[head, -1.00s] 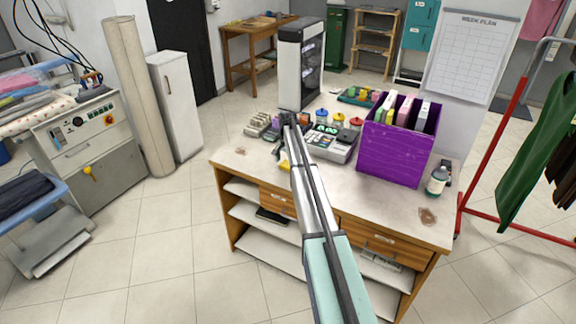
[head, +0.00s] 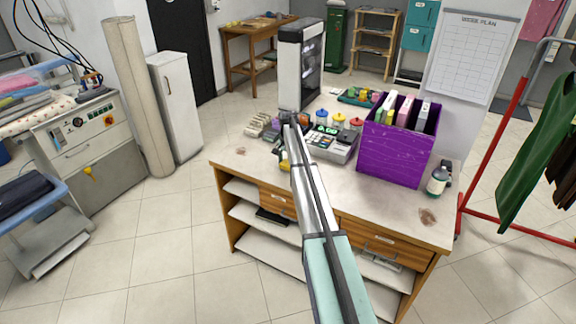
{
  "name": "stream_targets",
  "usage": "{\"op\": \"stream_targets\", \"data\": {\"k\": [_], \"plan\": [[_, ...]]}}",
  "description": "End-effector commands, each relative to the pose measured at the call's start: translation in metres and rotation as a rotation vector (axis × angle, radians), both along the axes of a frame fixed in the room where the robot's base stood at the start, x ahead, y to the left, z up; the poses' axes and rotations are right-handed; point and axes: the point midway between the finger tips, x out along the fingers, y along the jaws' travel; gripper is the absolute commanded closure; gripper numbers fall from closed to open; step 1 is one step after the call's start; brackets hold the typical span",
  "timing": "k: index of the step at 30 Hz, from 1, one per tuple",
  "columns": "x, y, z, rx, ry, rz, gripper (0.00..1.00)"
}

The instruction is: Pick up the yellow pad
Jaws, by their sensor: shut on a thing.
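The yellow pad (head: 285,166) shows as a small yellow patch just left of my arm, over the near left part of the counter. My gripper (head: 281,152) is dark and small in this view, pointing down at the pad. It is shut on the yellow pad. My arm hides part of the pad and the fingers. I cannot tell whether the pad touches the counter top (head: 378,200).
A cash register (head: 334,146) and a purple binder box (head: 395,150) stand right of my arm. Colored-lid jars (head: 339,121) and a tall display cabinet (head: 301,65) are behind. A bottle (head: 437,181) stands at the right. The counter's front left is clear.

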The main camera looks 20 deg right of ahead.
Motion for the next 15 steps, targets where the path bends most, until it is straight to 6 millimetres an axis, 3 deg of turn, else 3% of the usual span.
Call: {"op": "stream_targets", "data": {"k": [7, 15], "plan": [[0.000, 0.000, 0.036, -0.001, -0.003, 0.000, 0.54], [0.001, 0.000, 0.107, -0.002, -0.005, 0.000, 0.54]]}}
